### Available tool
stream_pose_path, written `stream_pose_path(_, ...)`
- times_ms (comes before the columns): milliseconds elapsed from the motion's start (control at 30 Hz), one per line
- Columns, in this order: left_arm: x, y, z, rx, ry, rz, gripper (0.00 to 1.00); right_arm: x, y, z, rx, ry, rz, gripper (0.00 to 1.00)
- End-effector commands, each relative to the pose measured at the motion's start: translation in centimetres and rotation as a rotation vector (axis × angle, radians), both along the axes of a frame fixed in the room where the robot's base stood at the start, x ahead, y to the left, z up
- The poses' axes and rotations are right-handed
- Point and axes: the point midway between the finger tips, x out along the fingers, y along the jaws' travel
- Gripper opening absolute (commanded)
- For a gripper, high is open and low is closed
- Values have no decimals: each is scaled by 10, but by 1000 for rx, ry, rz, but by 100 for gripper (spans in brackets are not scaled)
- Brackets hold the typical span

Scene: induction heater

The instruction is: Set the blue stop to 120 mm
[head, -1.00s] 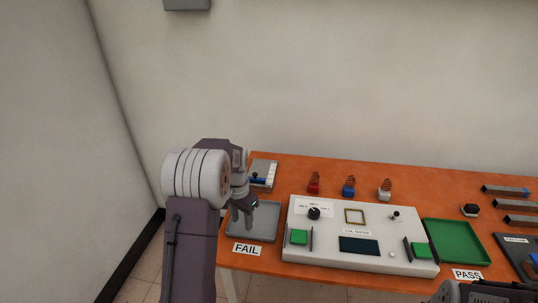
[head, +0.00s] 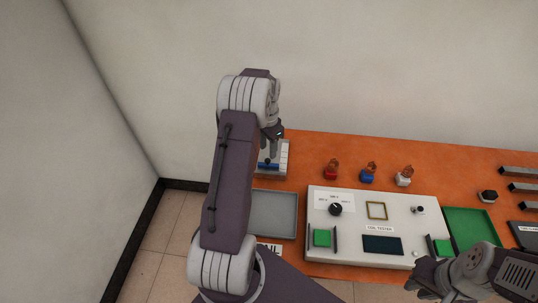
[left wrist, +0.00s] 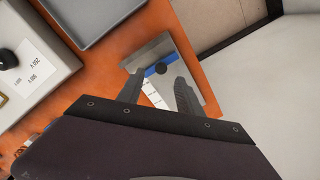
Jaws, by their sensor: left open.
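The blue stop (head: 268,166) is a blue bar with a dark round knob, lying across a pale grey scale plate (head: 283,158) at the table's back left corner. In the left wrist view the stop (left wrist: 149,71) and its knob show between and beyond my fingers; a white strip with marks (left wrist: 155,94) runs along the plate, its figures too small to read. My left gripper (head: 271,151) is open over the plate; its spread fingers also show in the left wrist view (left wrist: 158,90). I cannot tell whether they touch anything. My right gripper (head: 424,279) is at the front right.
A grey tray (head: 275,194) lies just in front of the plate. A white tester box (head: 350,250) with a dial and green pads stands to the right. Red, blue and white coil pieces (head: 367,174) stand behind it. A green tray (head: 466,215) is further right.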

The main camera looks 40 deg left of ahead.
Motion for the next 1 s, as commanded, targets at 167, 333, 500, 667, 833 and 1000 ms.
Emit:
stream_pose_path(167,-1,0,-36,-2,4,0,43,0,0,2,0,0,0,20)
stream_pose_path(333,0,0,-52,0,0,0,43,0,0,2,0,0,0,20)
stream_pose_path(500,0,0,-54,0,-1,0,43,0,0,2,0,0,0,20)
stream_pose_path(667,0,0,-54,0,-1,0,23,0,0,2,0,0,0,20)
stream_pose_path(833,0,0,-53,1,-1,0,0,0,0,2,0,0,0,20)
stream_pose_path(1000,0,0,-53,1,-1,0,0,0,0,2,0,0,0,20)
